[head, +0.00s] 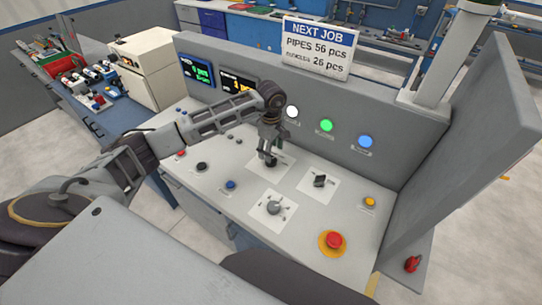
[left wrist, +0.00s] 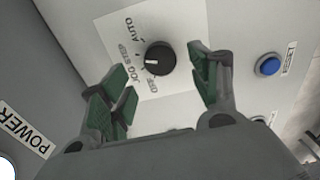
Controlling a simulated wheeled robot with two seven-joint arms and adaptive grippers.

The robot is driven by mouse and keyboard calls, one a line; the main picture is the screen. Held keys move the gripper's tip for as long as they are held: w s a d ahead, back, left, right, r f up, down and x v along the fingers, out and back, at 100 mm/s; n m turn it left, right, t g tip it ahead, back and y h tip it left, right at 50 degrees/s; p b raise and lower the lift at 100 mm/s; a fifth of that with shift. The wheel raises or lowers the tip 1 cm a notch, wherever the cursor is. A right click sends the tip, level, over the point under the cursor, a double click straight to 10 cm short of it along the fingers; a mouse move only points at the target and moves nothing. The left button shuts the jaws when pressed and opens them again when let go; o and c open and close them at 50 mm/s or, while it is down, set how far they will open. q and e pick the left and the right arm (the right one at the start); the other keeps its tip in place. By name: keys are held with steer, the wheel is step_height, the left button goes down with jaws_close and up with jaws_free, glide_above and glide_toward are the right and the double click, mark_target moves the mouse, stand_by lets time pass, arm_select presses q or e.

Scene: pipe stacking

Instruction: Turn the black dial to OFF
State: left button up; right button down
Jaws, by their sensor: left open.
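The black dial (left wrist: 160,57) sits on a white plate marked AUTO, STEP, JOG and OFF. Its white mark points left in the left wrist view, toward the STEP and JOG labels; I cannot tell exactly which. In the head view the dial (head: 270,161) is partly hidden below my left gripper (head: 268,148). My left gripper is open, with its green-padded fingers (left wrist: 163,76) on either side of the dial and nothing held. I cannot tell whether a finger touches the dial. My right gripper is not in view.
Another black dial (head: 319,181) and a grey knob (head: 273,208) stand on nearby plates. A blue button (head: 230,184), a yellow button (head: 369,202) and a red emergency button (head: 333,241) share the sloped panel. The back wall carries white (head: 292,112), green and blue lights.

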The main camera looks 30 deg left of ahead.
arm_select(q)
steer(key=shift+f+p, duration=0.35)
steer(key=shift+f, duration=1.9)
steer(key=c, duration=1)
